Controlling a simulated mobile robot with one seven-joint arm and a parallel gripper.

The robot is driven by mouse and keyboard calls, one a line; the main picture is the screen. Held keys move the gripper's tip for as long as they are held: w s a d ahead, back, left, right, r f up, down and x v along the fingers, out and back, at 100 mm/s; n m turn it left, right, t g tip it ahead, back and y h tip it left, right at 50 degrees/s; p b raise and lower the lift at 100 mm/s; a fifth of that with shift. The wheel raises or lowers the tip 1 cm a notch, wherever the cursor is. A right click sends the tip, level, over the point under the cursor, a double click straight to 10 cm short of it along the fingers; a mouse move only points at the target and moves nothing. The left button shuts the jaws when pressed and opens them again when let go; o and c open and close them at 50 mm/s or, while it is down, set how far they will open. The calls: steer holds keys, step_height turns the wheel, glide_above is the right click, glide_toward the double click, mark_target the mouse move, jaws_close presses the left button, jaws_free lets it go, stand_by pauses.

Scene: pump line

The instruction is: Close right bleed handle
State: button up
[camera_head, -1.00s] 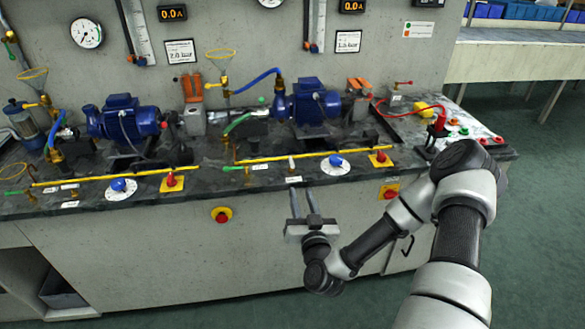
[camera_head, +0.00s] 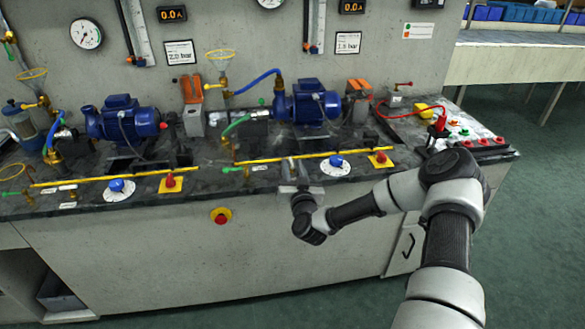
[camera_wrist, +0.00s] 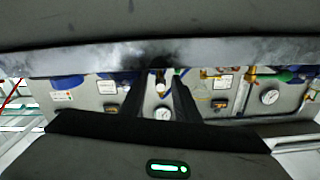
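My gripper (camera_head: 291,168) is at the front edge of the bench, in front of the right pump. Its two fingers reach over the edge and stand apart in the wrist view (camera_wrist: 160,92). A small pale and brass fitting (camera_wrist: 160,88) shows between the fingers there. It is in line with the small handle at the bench edge, which the fingers hide in the head view. I cannot tell whether they touch it, and its label is unreadable. A green handle (camera_head: 232,169) is to the left of my gripper.
A yellow pipe (camera_head: 335,153) runs just behind my gripper. A blue knob on a white dial (camera_head: 336,165) and a red knob on a yellow plate (camera_head: 380,160) are to the right. A red stop button (camera_head: 221,216) is on the front panel. The floor is clear.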

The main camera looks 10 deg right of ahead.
jaws_close()
steer(key=shift+a+h, duration=0.15)
steer(key=shift+h, duration=0.15)
steer(key=m+h, duration=0.2)
steer(key=shift+a+h, duration=0.3)
steer(key=m+h, duration=0.1)
steer(key=g+h, duration=0.1)
steer(key=m+h, duration=0.1)
steer(key=shift+w+a+m+h, duration=0.1)
steer(key=shift+a+m+h, duration=0.2)
steer(key=shift+h, duration=0.1)
steer(key=m+g+h+b, duration=0.1)
steer(key=m+g+h, duration=0.1)
steer(key=m+g+h+b, duration=0.1)
steer(key=m+h, duration=0.1)
steer(key=h, duration=0.1)
steer(key=shift+w+a+g, duration=0.1)
steer(key=shift+w+g, duration=0.1)
steer(key=shift+g, duration=0.2)
steer(key=shift+w+m+g+h+b, duration=0.1)
steer(key=shift+m+g+h+b, duration=0.8)
steer(key=shift+h, duration=0.1)
steer(key=shift+g, duration=0.3)
